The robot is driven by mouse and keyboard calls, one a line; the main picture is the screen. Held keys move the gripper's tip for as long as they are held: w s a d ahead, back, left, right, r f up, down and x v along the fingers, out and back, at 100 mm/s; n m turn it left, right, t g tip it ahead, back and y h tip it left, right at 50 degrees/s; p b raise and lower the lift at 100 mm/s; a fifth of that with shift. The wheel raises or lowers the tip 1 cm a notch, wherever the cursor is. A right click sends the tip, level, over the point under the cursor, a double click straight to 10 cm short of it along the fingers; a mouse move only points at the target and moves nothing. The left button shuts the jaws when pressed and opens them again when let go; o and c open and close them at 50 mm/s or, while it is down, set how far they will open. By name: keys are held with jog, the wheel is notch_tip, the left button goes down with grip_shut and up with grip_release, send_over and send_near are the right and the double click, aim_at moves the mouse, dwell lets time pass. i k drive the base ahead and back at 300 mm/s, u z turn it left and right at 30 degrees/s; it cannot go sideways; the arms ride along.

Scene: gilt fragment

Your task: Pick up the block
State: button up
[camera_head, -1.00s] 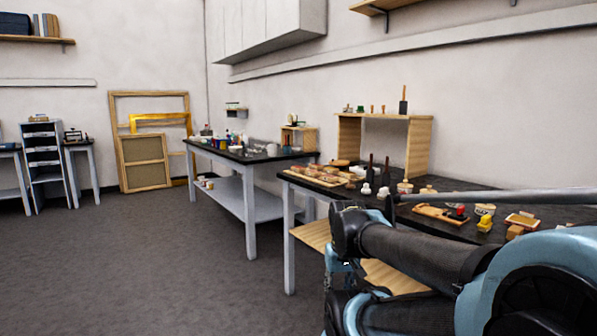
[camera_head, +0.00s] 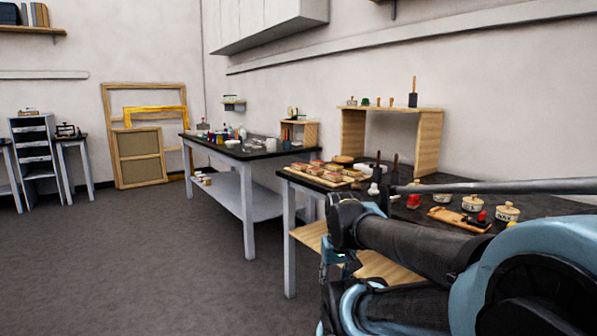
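Several small wooden blocks with reddish tops (camera_head: 327,169) sit on a light wooden board on the near dark worktable (camera_head: 440,190). I cannot tell which block is the one named in the task. My arm (camera_head: 400,225) crosses the lower right of the view in front of the table and hides much of its near right part. What seems to be part of my gripper (camera_head: 340,264) hangs at the arm's left end, in front of the table and apart from the blocks. Its fingers are too dark and covered to read.
White lidded pots (camera_head: 508,211), a wooden stamp board (camera_head: 460,218) and a red item (camera_head: 413,201) stand on the near table. A wooden shelf box (camera_head: 430,142) stands at its back. A second table (camera_head: 245,150) is farther left. The grey floor (camera_head: 150,260) at left is clear.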

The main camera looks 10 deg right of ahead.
aim_at(300, 167)
jog(key=u, duration=0.4)
jog(key=i, duration=1.45)
jog(key=z, duration=0.6)
